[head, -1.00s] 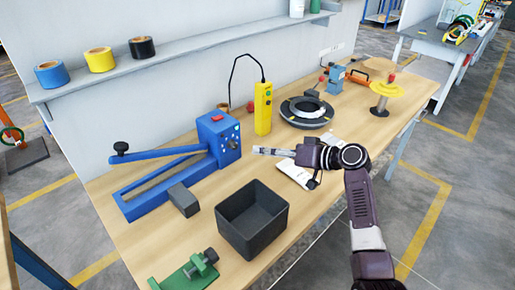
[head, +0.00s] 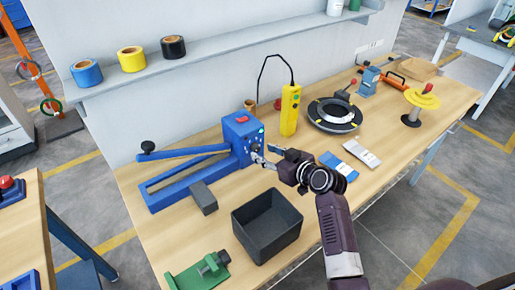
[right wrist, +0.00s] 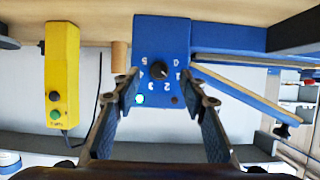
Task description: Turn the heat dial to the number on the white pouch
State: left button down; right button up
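The blue heat sealer (head: 236,132) stands on the bench with its long arm to the left. In the right wrist view its front panel shows upside down, with a black heat dial (right wrist: 158,68) ringed by white numbers. I cannot tell exactly where the dial points. My right gripper (head: 263,155) is at this panel; in the right wrist view its fingers (right wrist: 162,82) are open, one on each side of the dial, with no clear contact. The white pouch (head: 361,153) lies flat beside a blue pouch (head: 338,166); its number is too small to read. My left gripper is out of view.
A yellow control pendant (head: 290,110) stands right of the sealer, with a black ring-shaped device (head: 334,114) beyond. A dark open bin (head: 267,226), a grey block (head: 203,198) and a green clamp (head: 200,274) are in front. A tape shelf (head: 225,50) runs behind.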

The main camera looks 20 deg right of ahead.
aim_at(258, 150)
jog(key=shift+x, duration=1.9)
jog(key=shift+c, duration=0.6)
grip_shut()
